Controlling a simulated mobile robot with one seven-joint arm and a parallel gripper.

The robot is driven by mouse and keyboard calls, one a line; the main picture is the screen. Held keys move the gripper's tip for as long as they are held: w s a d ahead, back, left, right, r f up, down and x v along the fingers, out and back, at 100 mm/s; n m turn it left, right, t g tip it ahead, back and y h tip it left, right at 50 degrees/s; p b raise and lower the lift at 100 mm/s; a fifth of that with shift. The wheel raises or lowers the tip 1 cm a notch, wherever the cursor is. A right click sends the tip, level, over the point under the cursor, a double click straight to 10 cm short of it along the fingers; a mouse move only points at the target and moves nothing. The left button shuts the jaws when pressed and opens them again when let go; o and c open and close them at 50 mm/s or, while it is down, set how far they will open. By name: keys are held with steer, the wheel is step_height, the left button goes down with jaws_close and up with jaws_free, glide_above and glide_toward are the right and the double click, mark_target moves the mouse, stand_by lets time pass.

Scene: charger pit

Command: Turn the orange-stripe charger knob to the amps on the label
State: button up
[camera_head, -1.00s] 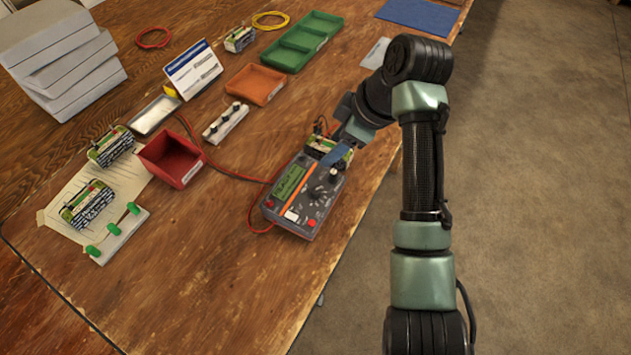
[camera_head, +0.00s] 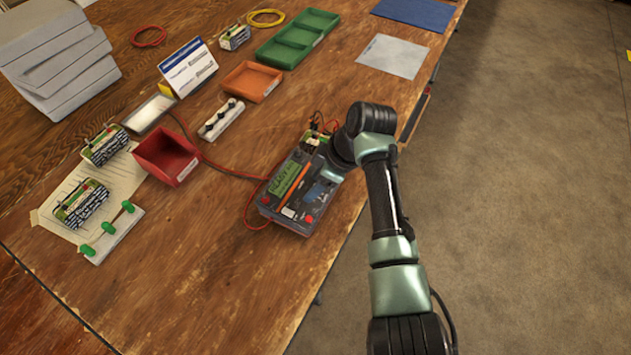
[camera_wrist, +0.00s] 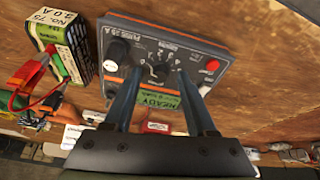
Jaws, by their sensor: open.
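The grey charger (camera_head: 270,207) with an orange stripe lies near the table's right edge; its green display (camera_wrist: 158,100) shows READY in the wrist view. My gripper (camera_wrist: 158,74) is open over the charger's face. Its two blue fingers stand on either side of the small black dial knob (camera_wrist: 159,71), with no clear contact visible. A larger black knob (camera_wrist: 118,51) is left of the fingers. My gripper (camera_head: 318,192) hides the knobs in the head view.
Red and black leads with a red clamp (camera_wrist: 27,73) are at the battery. A red bin (camera_head: 166,158), an orange tray (camera_head: 251,80) and a white terminal strip (camera_head: 221,119) stand to the left. Bare wood lies in front of the charger.

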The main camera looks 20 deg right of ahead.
jaws_close()
stand_by(0.3)
steer(key=shift+m+p, duration=0.3)
steer(key=shift+p, duration=0.1)
steer(key=m+p, duration=0.2)
steer(key=shift+a+r+m+t+p, duration=0.2)
steer(key=shift+m+t+p, duration=0.1)
steer(key=shift+m+p, duration=0.1)
steer(key=m+p, duration=0.2)
steer(key=m+h+p, duration=0.1)
steer(key=m+p, duration=0.1)
steer(key=m, duration=0.1)
steer(key=shift+h, duration=0.3)
steer(key=m+h+p, duration=0.1)
steer(key=m+p, duration=0.1)
steer(key=m, duration=0.3)
steer(key=shift+a+f, duration=0.1)
steer(key=shift+a, duration=0.05)
steer(key=shift+m+h+p, duration=0.4)
steer(key=shift+m+p, duration=0.4)
steer(key=shift+m, duration=1.5)
steer(key=shift+w, duration=0.1)
